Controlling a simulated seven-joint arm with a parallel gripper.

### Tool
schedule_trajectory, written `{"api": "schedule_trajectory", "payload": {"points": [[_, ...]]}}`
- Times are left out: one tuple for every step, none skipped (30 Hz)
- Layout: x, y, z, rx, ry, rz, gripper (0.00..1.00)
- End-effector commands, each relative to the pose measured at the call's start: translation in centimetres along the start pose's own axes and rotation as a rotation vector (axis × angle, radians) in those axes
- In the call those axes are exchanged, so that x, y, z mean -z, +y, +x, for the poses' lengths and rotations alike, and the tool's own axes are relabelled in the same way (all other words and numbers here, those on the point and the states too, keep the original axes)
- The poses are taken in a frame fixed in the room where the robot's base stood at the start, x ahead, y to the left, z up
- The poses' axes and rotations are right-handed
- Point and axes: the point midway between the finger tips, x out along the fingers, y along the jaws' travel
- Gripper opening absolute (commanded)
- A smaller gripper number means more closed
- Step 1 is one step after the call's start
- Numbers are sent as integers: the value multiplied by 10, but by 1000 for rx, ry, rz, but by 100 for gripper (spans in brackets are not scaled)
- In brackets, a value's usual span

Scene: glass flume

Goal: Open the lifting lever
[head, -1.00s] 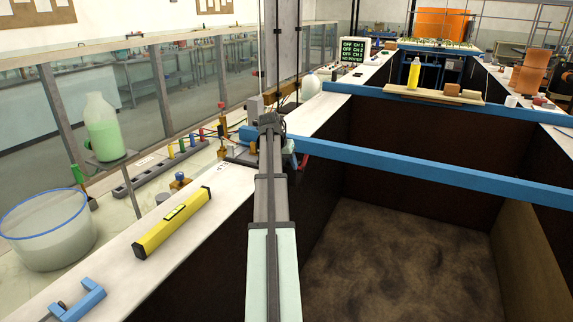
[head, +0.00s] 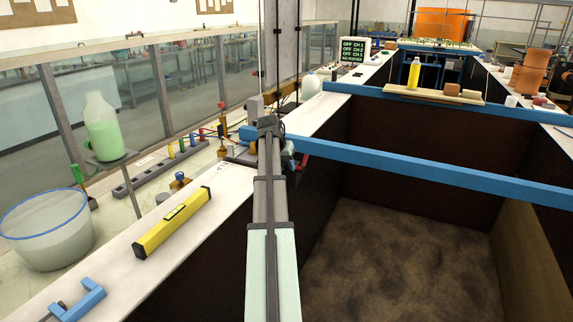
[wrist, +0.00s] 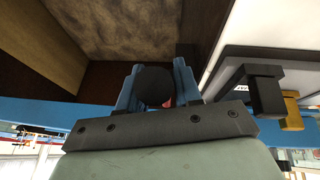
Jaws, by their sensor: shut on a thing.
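In the wrist view, my gripper (wrist: 156,86) has its two blue fingers on either side of a round black knob (wrist: 153,86), shut on it. I take this knob to be the end of the lifting lever. A small bit of red shows just behind it. The rest of the lever is hidden by the knob and my gripper. In the head view, my arm reaches forward to the left wall of the flume by the blue crossbar. It covers most of the gripper and lever there, and only a small red part (head: 304,160) shows at its right.
A blue crossbar (head: 420,172) spans the open flume just right of my gripper. A yellow level (head: 172,222) lies on the white left ledge (head: 120,275). A green-liquid bottle (head: 103,128) and a bucket (head: 45,235) stand further left. The flume's inside is clear.

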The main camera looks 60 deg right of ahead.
Motion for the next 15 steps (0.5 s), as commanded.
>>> {"api": "schedule_trajectory", "payload": {"points": [[-6,0,1,-3,17,1,0],[-9,-1,3,-5,30,2,0],[-13,-2,5,-7,48,3,0],[-16,-2,7,-10,65,5,0],[-19,-2,9,-14,83,7,0],[-24,-3,12,-18,109,9,0],[-26,-4,14,-22,131,11,0],[-30,-5,17,-24,152,14,0],[-34,-6,21,-30,181,15,0],[-37,-7,24,-33,201,18,0],[-40,-8,26,-37,224,20,0],[-43,-9,30,-41,251,24,0],[-45,-10,33,-45,272,25,0],[-47,-10,36,-48,292,28,0],[-50,-11,40,-52,317,30,0]]}}
